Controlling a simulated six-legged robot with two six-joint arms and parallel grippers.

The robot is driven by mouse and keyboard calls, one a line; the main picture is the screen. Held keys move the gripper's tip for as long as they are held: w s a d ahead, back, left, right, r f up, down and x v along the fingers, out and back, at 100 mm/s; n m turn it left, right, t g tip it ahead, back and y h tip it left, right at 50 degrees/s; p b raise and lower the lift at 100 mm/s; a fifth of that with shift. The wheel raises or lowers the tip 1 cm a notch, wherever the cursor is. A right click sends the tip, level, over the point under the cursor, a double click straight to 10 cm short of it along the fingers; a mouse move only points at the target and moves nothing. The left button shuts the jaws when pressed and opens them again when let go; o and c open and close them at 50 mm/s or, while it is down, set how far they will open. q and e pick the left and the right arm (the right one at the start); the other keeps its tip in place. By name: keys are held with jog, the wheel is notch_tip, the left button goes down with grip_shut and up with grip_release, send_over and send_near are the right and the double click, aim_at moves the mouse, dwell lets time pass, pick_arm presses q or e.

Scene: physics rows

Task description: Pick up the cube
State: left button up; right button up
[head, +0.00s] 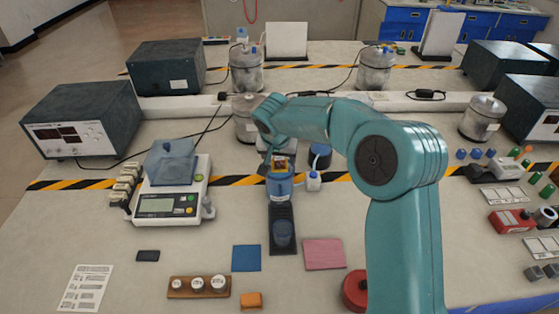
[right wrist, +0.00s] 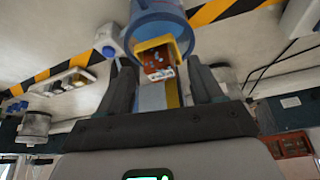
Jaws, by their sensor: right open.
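A small brown-red block with pale marks and a yellow edge, which may be the cube, shows at the mouth of a blue container (head: 280,188) in the head view. In the right wrist view the block (right wrist: 159,72) is between and just beyond my fingers, with the blue container (right wrist: 155,22) behind it. My right gripper (right wrist: 162,68) is open, with a finger on each side of the block; I cannot tell whether they touch it. In the head view my right gripper (head: 270,158) reaches down at the container and is partly hidden by my arm. My left gripper is not in view.
A balance (head: 155,207) stands left of the container, and a small white bottle (head: 313,181) close to its right. An orange block (head: 251,300), a blue mat (head: 246,258), a pink mat (head: 324,254) and a wooden weight holder (head: 199,293) lie in front.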

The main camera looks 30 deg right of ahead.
grip_shut()
jog(key=shift+r, duration=0.1)
